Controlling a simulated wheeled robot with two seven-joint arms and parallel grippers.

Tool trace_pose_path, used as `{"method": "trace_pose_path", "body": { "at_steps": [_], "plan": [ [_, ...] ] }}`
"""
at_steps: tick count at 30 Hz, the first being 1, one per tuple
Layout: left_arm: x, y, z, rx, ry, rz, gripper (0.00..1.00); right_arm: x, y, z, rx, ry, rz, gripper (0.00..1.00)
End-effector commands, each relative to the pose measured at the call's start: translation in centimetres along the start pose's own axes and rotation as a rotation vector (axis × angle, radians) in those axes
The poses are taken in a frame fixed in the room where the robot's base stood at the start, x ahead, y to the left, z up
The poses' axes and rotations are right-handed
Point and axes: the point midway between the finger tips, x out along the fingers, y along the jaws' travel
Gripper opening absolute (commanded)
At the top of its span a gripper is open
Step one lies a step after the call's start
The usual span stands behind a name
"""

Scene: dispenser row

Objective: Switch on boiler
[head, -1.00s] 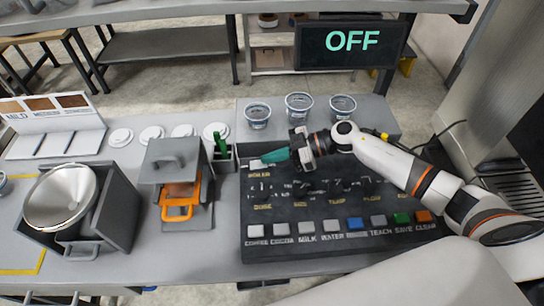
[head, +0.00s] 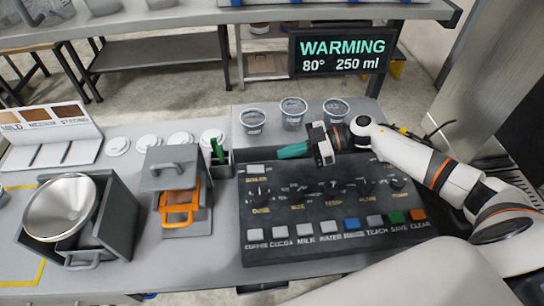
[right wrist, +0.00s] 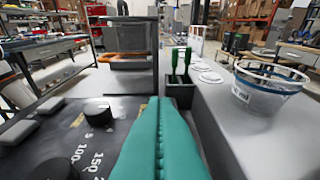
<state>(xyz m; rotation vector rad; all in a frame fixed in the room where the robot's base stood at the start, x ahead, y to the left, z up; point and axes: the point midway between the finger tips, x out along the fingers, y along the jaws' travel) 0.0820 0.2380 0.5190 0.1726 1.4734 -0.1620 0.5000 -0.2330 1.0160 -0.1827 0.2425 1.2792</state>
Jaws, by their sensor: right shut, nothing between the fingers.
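The black control panel (head: 270,218) carries the light boiler switch (head: 257,169) at its upper left, above the word BOILER. The display (head: 344,53) behind the counter reads WARMING, 80°, 250 ml. My right gripper (head: 281,153) has teal fingers shut together with nothing between them. Its tips are just right of the boiler switch, near the panel's back edge, and look clear of it. In the right wrist view the closed fingers (right wrist: 160,140) lie over the panel's edge, beside a black knob (right wrist: 98,112). My left gripper is not in view.
Several clear cups (head: 293,113) stand behind the panel, close to my right gripper. A black holder with green sticks (head: 217,152) is left of the switch. An orange-handled grey device (head: 179,207) and a metal-bowl hopper (head: 62,207) stand further left.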

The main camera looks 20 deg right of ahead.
Motion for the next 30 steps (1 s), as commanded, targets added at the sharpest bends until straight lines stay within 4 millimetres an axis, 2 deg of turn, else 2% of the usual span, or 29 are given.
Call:
{"method": "trace_pose_path", "body": {
  "at_steps": [1, 4, 10, 30],
  "plan": [
    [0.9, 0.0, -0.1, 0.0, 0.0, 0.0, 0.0, -1.1, 0.0, -0.6, -0.002, 0.004, -0.002, 0.0],
    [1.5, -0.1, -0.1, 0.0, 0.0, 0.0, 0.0, -2.9, 0.0, -0.9, -0.001, 0.004, -0.001, 0.0],
    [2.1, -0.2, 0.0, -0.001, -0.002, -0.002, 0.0, -5.0, 0.0, -1.0, -0.002, 0.001, 0.0, 0.0],
    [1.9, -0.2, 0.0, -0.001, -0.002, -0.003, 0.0, -5.5, 0.0, -0.7, -0.001, -0.001, 0.0, 0.0]
  ]
}}
